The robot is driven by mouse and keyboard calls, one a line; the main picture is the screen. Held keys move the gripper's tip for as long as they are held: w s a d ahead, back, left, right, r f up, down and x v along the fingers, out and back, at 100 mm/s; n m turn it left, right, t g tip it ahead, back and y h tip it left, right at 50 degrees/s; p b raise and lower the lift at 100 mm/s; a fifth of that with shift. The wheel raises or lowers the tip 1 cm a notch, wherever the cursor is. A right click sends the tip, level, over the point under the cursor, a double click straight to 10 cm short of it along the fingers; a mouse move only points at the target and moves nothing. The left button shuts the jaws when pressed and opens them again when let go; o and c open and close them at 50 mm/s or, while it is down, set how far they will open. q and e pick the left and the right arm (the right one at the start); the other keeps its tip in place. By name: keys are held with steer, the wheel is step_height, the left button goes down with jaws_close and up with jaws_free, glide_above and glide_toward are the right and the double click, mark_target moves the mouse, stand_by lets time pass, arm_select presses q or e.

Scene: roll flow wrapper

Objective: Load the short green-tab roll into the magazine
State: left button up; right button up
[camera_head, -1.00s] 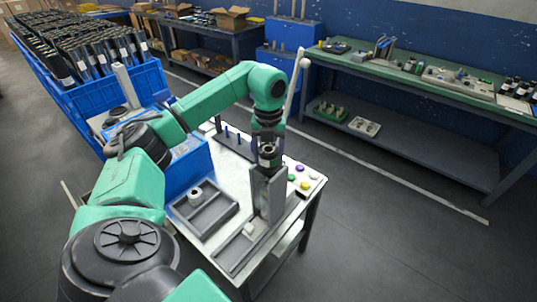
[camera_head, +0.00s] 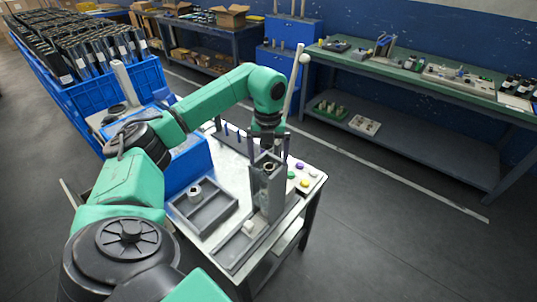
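The grey magazine (camera_head: 266,197) stands upright at the front right of the white worktable. A small roll (camera_head: 268,167) with a dark centre sits in its open top; its tab colour is too small to tell. My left gripper (camera_head: 268,147) is just above the magazine, pointing down, with its fingers apart and the roll below them. Another pale roll (camera_head: 195,193) stands in the grey tray (camera_head: 215,214) left of the magazine. My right gripper is out of view.
A white block (camera_head: 248,227) lies in the grey channel at the magazine's foot. Coloured buttons (camera_head: 304,182) are to its right. A blue bin (camera_head: 187,165) is at the left. A green-topped bench (camera_head: 420,82) stands at the back right.

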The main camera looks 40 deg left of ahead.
arm_select(q)
step_height(320, 180, up, 15)
steer(key=p, duration=0.3)
steer(key=shift+f, duration=0.2)
stand_by(0.7)
